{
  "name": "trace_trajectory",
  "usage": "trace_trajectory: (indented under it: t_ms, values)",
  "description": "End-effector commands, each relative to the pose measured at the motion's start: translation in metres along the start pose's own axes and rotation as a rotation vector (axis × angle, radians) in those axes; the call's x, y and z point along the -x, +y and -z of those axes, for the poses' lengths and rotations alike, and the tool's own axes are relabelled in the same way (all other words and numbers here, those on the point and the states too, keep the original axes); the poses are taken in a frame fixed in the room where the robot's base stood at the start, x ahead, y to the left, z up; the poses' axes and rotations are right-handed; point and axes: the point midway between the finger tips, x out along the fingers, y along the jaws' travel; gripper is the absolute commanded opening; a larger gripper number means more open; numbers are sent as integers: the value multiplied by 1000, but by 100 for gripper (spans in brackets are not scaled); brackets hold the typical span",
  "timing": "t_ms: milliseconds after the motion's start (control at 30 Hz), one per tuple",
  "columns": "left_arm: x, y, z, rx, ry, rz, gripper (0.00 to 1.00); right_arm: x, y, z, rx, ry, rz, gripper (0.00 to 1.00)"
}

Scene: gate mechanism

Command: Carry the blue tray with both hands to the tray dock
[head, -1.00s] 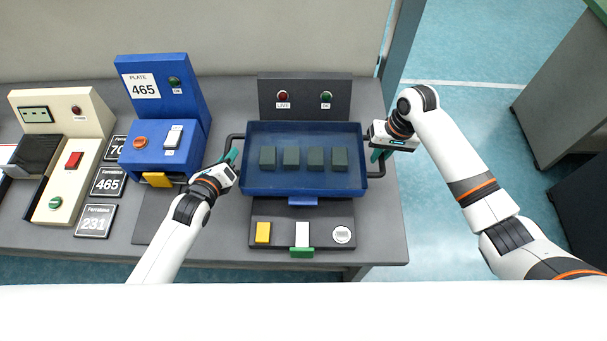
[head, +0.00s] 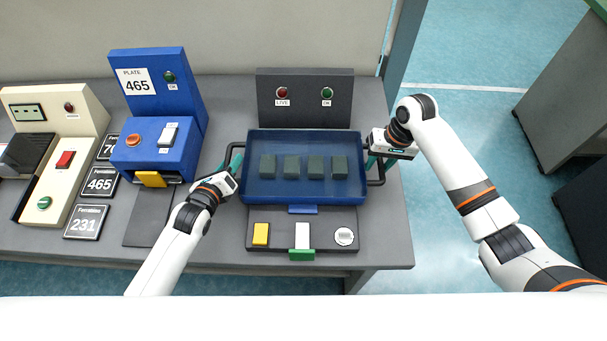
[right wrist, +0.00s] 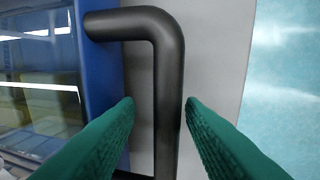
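The blue tray (head: 252,194) is level over the dark grey console with LIVE and OK lights, probably the tray dock (head: 305,113). It holds several dark green blocks (head: 291,167). Whether the tray rests on the console cannot be told. My left gripper (head: 236,164) is at the tray's left black handle (head: 231,150); its finger gap is unclear. My right gripper (head: 375,162) is at the right handle (head: 381,168). In the right wrist view its green fingers (right wrist: 160,103) are apart, one on each side of the black handle (right wrist: 167,85), with a visible gap on the left.
A blue machine marked 465 (head: 150,90), number plates (head: 100,182) and a cream machine (head: 65,160) stand left. The table's right edge is close beside my right gripper.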

Motion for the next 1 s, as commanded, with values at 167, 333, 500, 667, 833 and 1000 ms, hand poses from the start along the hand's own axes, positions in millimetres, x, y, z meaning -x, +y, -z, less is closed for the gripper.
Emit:
trace_trajectory:
  t_ms: [167,333,500,667,833,1000]
  values:
    - [1,-1,0,-1,0,2,37,0,-1,0,-1,1,2,36]
    - [18,-2,0,-2,-2,4,37,0,-2,0,-2,1,3,36]
    - [55,-1,-1,-2,-3,2,37,0,-2,0,-2,1,3,36]
    - [88,-2,-1,-2,-3,3,37,0,-2,0,-2,1,4,36]
    - [111,-1,0,-1,-1,2,37,0,-2,0,-2,1,4,36]
    - [120,0,0,1,0,0,37,4,-2,0,-2,0,4,36]
